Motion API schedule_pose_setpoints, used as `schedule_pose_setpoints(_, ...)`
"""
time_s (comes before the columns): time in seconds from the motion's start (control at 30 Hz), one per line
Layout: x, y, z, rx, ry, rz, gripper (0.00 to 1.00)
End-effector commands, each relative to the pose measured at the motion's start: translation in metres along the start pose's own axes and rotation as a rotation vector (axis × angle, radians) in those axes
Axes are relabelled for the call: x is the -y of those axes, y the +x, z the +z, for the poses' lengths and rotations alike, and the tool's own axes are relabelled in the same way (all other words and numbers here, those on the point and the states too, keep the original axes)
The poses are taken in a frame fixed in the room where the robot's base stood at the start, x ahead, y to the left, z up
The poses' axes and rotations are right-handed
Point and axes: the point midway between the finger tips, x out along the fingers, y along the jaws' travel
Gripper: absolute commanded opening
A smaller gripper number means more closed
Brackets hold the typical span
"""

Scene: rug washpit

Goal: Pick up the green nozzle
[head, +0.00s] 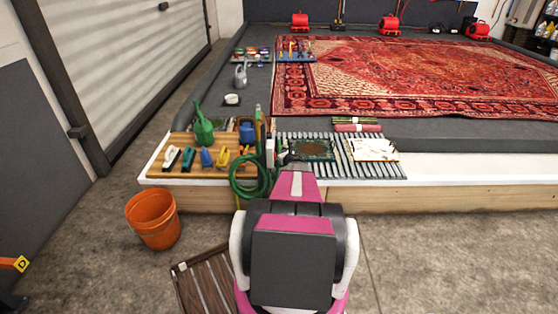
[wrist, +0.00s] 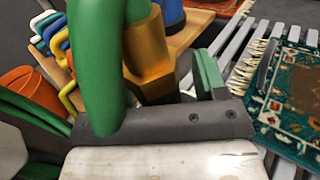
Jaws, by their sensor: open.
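The green nozzle (head: 258,113) appears in the head view as a slim upright piece with a green top above a brownish part, at the right end of the wooden board. In the wrist view a thick green piece (wrist: 97,60) stands close to the camera beside a brass fitting (wrist: 146,45). I take this as the nozzle, but cannot tell where nozzle ends and hose begins. My gripper (head: 279,156) is open, just right of the green hose coil (head: 245,178). Its fingers are mostly hidden by my arm in the head view. Nothing shows held.
A wooden board (head: 162,172) with brushes and a green watering can (head: 203,128) lies left. An orange bucket (head: 153,219) stands on the floor.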

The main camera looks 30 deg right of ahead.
Motion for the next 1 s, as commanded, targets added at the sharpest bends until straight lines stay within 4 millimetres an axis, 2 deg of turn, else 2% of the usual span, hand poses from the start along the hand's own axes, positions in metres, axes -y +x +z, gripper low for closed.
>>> schedule_pose_setpoints(0.2,0.0,0.002,0.001,0.0,0.001,0.0,0.65)
schedule_pose_setpoints(0.27,0.0,0.002,0.001,0.0,0.001,0.0,0.49)
schedule_pose_setpoints(0.3,0.0,0.002,0.001,0.0,0.001,0.0,0.36)
schedule_pose_setpoints(0.37,0.0,0.002,0.001,0.0,0.001,0.0,0.16)
schedule_pose_setpoints(0.4,0.0,0.002,0.001,0.001,0.001,0.0,0.11)
schedule_pose_setpoints(0.67,0.0,0.002,0.002,0.002,0.001,0.0,0.11)
schedule_pose_setpoints(0.77,-0.001,0.001,0.008,0.002,0.001,0.0,0.11)
schedule_pose_setpoints(1.0,-0.002,0.0,0.048,0.003,0.0,0.0,0.11)
